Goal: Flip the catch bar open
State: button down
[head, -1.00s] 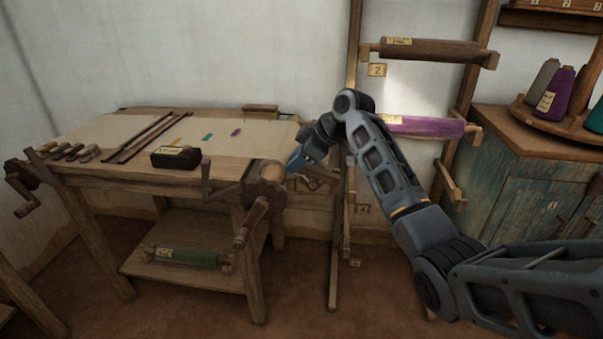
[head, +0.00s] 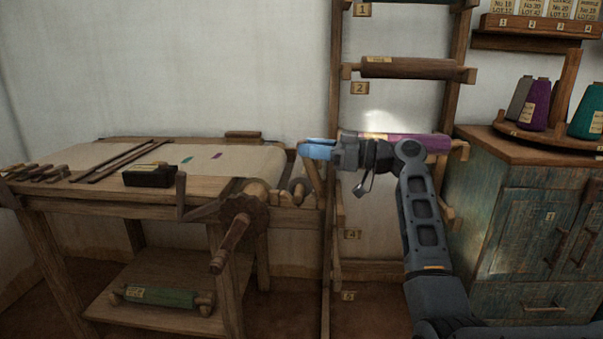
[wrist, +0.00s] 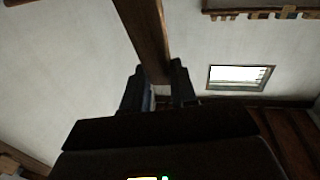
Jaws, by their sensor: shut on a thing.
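The catch bar (head: 313,178) is a short wooden bar at the right end of the loom, beside the cloth beam's ratchet end. It stands steeply, leaning a little left toward its top. My gripper (head: 314,149) has light blue fingers, at the bar's upper end, and is shut on it. The fingers hide the bar's top. In the wrist view, my gripper's dark fingers (wrist: 160,85) stand close together. A wooden beam shows between and beyond them; I cannot tell there whether it is the bar.
The loom (head: 120,190) has a ratchet wheel (head: 245,208) with a handle below left of my gripper. The roller rack (head: 335,110) stands close behind my gripper; a teal cabinet (head: 520,235) stands at the right.

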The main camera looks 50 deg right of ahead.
jog(key=s+d+f+m+t+y+b, duration=0.1)
jog(key=s+d+t+b, duration=0.3)
jog(key=b, duration=1)
jog(key=shift+s+f+m+t+y, duration=0.15)
jog(key=shift+s+m+t+y, duration=0.15)
jog(key=shift+s+t+y, duration=0.35)
jog(key=shift+d, duration=0.1)
jog(key=c, duration=1.2)
grip_release()
jog(key=shift+f, duration=0.1)
jog(key=o, duration=0.3)
jog(key=shift+s, duration=0.1)
jog(key=shift+p+v, duration=0.4)
jog(key=shift+v, duration=3.35)
